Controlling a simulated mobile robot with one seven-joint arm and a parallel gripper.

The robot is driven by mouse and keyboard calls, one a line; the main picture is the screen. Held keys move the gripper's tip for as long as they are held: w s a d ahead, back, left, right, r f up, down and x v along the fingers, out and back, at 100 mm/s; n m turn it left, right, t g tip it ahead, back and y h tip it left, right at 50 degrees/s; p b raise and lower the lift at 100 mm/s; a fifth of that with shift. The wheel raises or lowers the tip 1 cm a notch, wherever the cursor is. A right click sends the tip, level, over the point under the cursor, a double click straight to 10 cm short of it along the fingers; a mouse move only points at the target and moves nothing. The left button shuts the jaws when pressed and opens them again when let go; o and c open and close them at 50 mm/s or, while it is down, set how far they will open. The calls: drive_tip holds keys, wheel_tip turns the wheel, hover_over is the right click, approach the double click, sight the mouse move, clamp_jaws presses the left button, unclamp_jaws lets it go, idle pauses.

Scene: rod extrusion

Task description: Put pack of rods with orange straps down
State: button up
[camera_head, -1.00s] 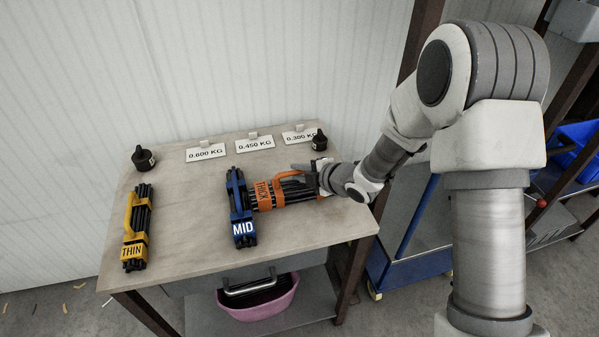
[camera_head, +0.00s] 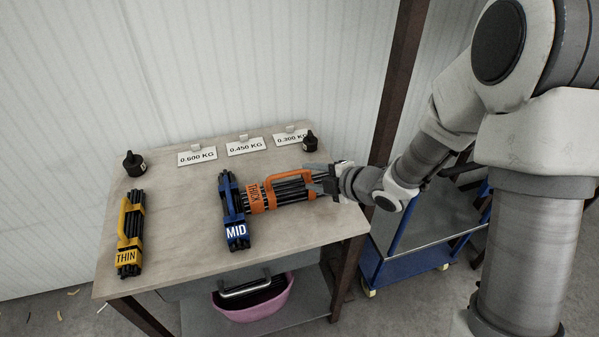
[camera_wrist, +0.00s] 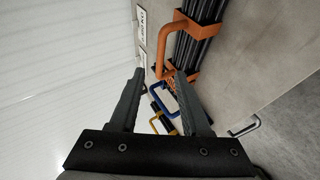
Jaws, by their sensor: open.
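The pack of rods with orange straps (camera_head: 288,190), labelled THICK, lies on its side on the table, its rods running left to right. Its left end is against or very close to the blue-strapped pack. My gripper (camera_head: 319,178) is at its right end. In the wrist view, my gripper (camera_wrist: 155,88) has its two fingers spread with nothing held between them. The orange handle (camera_wrist: 178,42) and strap show beyond the fingertips, apart from them.
The blue MID pack (camera_head: 233,212) and the yellow THIN pack (camera_head: 130,235) lie on the table (camera_head: 180,245). Weight signs (camera_head: 246,147) and two black weights (camera_head: 134,163) (camera_head: 310,141) stand at the back. Bare table lies between the yellow and blue packs.

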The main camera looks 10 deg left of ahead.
drive_tip(key=s+d+r+m+t+h, duration=0.1)
drive_tip(key=d+r+m+t+h, duration=0.1)
drive_tip(key=d+r+m+h, duration=0.5)
drive_tip(key=s+d+r+m+t+h, duration=0.1)
drive_tip(key=d+r+m+h, duration=0.1)
drive_tip(key=d+r+m, duration=0.9)
drive_tip(key=s+d+m+g, duration=0.2)
drive_tip(key=s+d+m, duration=0.1)
drive_tip(key=s, duration=0.7)
drive_tip(key=s+d+r+m+g, duration=0.1)
drive_tip(key=s+d+m, duration=0.2)
drive_tip(key=s, duration=0.7)
drive_tip(key=m, duration=0.2)
drive_tip(key=shift+s+d+m+g+h, duration=0.15)
drive_tip(key=shift+d+m+g+h, duration=0.15)
drive_tip(key=shift+g+h, duration=0.1)
drive_tip(key=shift+r, duration=0.1)
wheel_tip(320, 180, up, 8)
drive_tip(key=p, duration=0.8)
drive_tip(key=shift+f, duration=0.2)
